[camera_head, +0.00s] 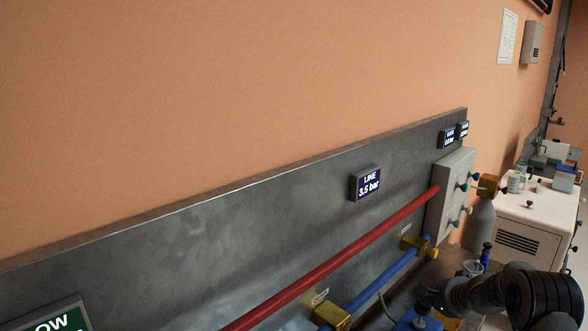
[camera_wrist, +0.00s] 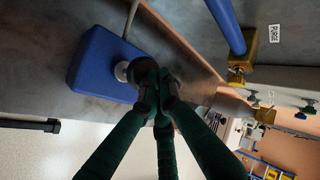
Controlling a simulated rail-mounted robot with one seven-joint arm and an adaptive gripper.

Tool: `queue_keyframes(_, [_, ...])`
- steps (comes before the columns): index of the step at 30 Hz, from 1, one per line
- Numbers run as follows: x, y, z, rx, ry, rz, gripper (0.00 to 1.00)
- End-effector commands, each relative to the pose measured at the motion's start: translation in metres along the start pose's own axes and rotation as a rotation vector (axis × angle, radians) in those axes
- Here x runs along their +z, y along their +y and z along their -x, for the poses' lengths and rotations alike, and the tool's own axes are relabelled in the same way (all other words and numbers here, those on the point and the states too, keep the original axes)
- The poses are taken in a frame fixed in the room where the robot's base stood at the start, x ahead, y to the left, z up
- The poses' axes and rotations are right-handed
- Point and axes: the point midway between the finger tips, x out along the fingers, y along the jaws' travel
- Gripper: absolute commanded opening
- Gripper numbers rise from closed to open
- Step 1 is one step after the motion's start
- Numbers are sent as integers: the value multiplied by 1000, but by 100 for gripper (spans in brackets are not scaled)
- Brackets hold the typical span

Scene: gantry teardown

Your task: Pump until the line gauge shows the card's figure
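The line gauge (camera_head: 366,184) on the grey panel reads "LINE 3.5 bar" in the head view. A blue pump block (camera_wrist: 100,62) with a pale round stem (camera_wrist: 122,71) shows in the wrist view. The block also shows at the bottom of the head view (camera_head: 418,322), partly cut off. My gripper (camera_wrist: 160,98) has its green fingers drawn together, tips at the dark top of the stem. I see no clear gap between the fingertips. They cover most of the stem's top, so whether they grip or only touch it is unclear. No card with a readable figure is in view.
A red pipe (camera_head: 335,258) and a blue pipe (camera_head: 380,278) run along the panel (camera_head: 230,225). A green sign (camera_head: 62,322) is cut off at lower left. A valve box (camera_head: 452,195), a grey bottle (camera_head: 479,224) and a white cabinet (camera_head: 528,232) stand to the right.

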Motion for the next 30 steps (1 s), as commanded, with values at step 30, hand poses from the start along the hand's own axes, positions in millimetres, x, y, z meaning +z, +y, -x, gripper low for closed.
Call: queue_keyframes(30, [4, 7, -7, 2, -3, 0, 0])
